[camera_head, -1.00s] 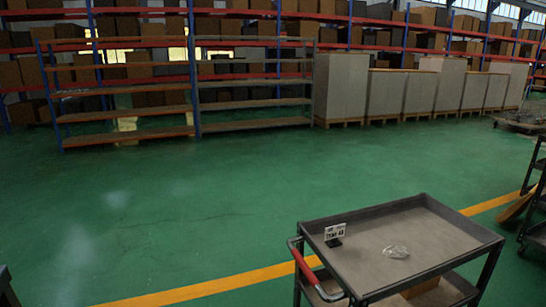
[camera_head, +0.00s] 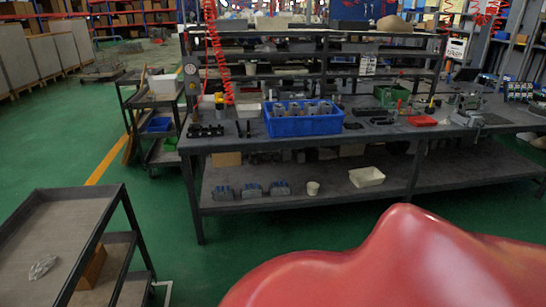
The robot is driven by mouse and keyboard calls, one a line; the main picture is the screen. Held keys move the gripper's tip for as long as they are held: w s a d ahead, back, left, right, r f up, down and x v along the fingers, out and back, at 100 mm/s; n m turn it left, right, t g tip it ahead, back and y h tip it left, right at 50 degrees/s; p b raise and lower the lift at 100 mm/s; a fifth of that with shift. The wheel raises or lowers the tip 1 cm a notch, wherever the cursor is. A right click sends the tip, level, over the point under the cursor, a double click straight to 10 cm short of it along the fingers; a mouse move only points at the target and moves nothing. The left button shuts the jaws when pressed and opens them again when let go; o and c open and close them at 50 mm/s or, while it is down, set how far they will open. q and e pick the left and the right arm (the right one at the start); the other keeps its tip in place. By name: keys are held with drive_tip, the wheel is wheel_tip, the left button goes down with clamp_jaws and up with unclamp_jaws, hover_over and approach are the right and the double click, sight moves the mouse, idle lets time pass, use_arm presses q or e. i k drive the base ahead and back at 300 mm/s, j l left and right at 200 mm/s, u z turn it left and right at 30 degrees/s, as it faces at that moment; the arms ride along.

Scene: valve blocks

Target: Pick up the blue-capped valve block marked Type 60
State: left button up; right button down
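Three grey-blue blocks stand in a row on the workbench's lower shelf: the left one (camera_head: 223,192), the middle one (camera_head: 252,190) and the right one (camera_head: 280,188). They may be valve blocks; their caps and markings are too small to read. A blue crate (camera_head: 303,125) on the bench top holds several grey upright parts, whose tops show no readable mark. I cannot tell which block is Type 60. Neither of my grippers shows in the head view.
The long workbench (camera_head: 215,143) holds tools, a green bin (camera_head: 391,95) and small parts. A white tray (camera_head: 367,177) and a cup (camera_head: 313,188) sit on its lower shelf. A grey cart (camera_head: 60,225) with a clear bag (camera_head: 42,267) stands at the left. Green floor lies between.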

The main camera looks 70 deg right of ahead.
sight(223, 193)
drive_tip(key=l+z, duration=0.1)
drive_tip(key=z, duration=0.3)
drive_tip(key=i+z, duration=0.1)
drive_tip(key=z, duration=0.3)
drive_tip(key=l+z, duration=0.15)
drive_tip(key=z, duration=0.25)
drive_tip(key=i+z, duration=0.1)
drive_tip(key=z, duration=0.3)
drive_tip(key=i+z, duration=0.1)
drive_tip(key=z, duration=0.3)
drive_tip(key=i+l, duration=0.15)
drive_tip(key=i, duration=0.7)
drive_tip(key=l+z, duration=0.05)
